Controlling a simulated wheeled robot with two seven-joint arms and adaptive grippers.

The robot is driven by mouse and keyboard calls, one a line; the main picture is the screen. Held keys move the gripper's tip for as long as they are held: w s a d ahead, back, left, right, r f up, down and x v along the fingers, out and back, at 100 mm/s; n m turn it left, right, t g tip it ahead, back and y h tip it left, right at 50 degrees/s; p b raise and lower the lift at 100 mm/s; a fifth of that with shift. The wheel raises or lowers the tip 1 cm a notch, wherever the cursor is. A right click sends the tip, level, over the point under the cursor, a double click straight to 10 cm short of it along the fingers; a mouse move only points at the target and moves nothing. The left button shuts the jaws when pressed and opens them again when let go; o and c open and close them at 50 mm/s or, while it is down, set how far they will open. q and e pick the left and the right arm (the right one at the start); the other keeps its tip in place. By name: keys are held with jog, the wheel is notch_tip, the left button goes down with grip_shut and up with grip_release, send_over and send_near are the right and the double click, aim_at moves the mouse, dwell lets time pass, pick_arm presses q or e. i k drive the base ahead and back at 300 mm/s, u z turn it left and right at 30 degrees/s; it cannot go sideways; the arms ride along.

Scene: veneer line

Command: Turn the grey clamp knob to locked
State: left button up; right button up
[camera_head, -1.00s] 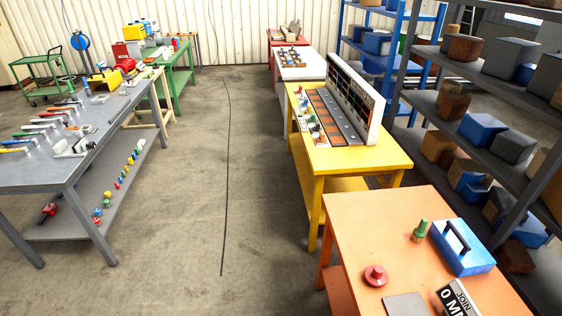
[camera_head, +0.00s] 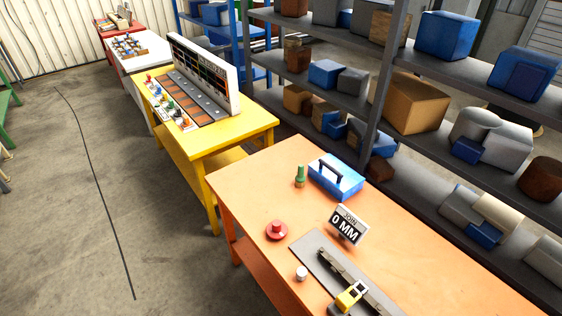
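A small light-grey knob (camera_head: 301,273) stands at the left edge of a dark grey plate (camera_head: 315,252) on the orange table (camera_head: 262,185); it is probably the clamp knob. Its marking is too small to read, so I cannot tell its turned position. A dark rail (camera_head: 343,268) lies along the plate, with a yellow block (camera_head: 350,296) on it near the bottom of the picture. Neither of my grippers is in view.
A red round knob-like piece (camera_head: 277,230), a green-topped piece (camera_head: 300,176) and a blue box with a black handle (camera_head: 336,178) are on the orange table. A yellow table (camera_head: 205,140) stands beyond it. Loaded shelves (camera_head: 400,140) line the right.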

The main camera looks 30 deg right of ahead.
aim_at(301, 273)
jog(key=z, duration=1.75)
